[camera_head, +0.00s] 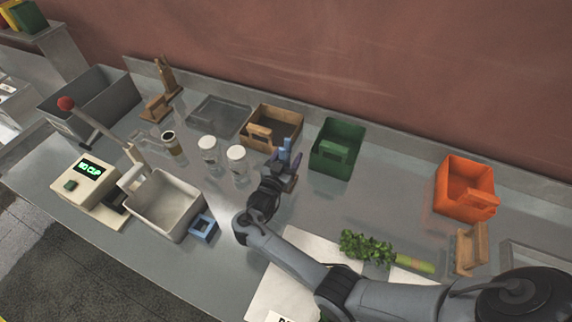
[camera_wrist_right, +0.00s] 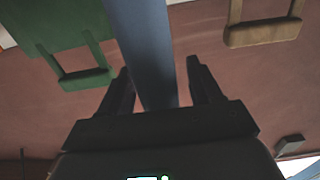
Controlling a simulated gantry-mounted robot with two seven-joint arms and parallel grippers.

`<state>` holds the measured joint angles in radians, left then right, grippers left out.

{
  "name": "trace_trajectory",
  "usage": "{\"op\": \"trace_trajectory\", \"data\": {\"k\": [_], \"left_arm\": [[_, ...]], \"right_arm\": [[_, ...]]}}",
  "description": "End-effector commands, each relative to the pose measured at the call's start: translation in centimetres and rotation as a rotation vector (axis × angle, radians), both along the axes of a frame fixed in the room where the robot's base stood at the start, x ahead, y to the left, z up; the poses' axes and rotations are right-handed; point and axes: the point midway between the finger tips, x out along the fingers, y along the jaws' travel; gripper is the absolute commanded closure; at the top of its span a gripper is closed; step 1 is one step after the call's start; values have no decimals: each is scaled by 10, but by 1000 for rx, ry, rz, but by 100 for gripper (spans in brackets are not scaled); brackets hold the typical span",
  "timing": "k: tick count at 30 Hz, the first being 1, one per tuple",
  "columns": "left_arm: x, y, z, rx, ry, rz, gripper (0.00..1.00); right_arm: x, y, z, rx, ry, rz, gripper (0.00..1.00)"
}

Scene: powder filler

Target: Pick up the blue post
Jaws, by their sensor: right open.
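The blue post (camera_head: 283,154) stands upright near the middle of the table, in front of the wooden and green bins. In the right wrist view the blue post (camera_wrist_right: 148,55) runs down between the two dark fingers. My right gripper (camera_head: 286,166) is at the post, with its fingers apart on either side of it. In the right wrist view, my right gripper (camera_wrist_right: 160,80) shows a gap beside the post on the right; contact on the left is unclear. The post's lower part is hidden by the gripper. My left gripper is not in view.
A wooden bin (camera_head: 262,139) and green bin (camera_head: 324,162) stand behind my gripper. Two white-lidded jars (camera_head: 236,153) are left of it. A small blue holder (camera_head: 203,227) sits by a white basin (camera_head: 147,207). An orange bin (camera_head: 463,181) stands right; clear table lies between.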

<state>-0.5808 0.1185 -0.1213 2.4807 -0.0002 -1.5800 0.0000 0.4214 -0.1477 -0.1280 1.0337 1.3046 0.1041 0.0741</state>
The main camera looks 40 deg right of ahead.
Motion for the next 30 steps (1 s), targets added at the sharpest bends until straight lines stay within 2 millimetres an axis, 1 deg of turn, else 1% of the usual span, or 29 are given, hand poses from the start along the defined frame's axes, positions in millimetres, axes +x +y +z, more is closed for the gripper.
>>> {"op": "trace_trajectory", "data": {"k": [3, 14, 15, 16, 25, 30], "left_arm": [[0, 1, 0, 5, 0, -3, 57], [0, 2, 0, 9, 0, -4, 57], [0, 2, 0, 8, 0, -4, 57], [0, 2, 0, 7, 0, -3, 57], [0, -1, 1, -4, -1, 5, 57], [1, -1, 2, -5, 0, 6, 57]], "right_arm": [[0, 0, 0, 0, 0, 0, 36], [0, 0, 0, 0, 0, 0, 91], [0, 0, 0, 0, 0, 0, 97], [0, 0, 1, 0, -1, 0, 99], [0, 0, 2, 0, -1, 0, 99], [0, 0, 12, 0, -3, 0, 99]]}}
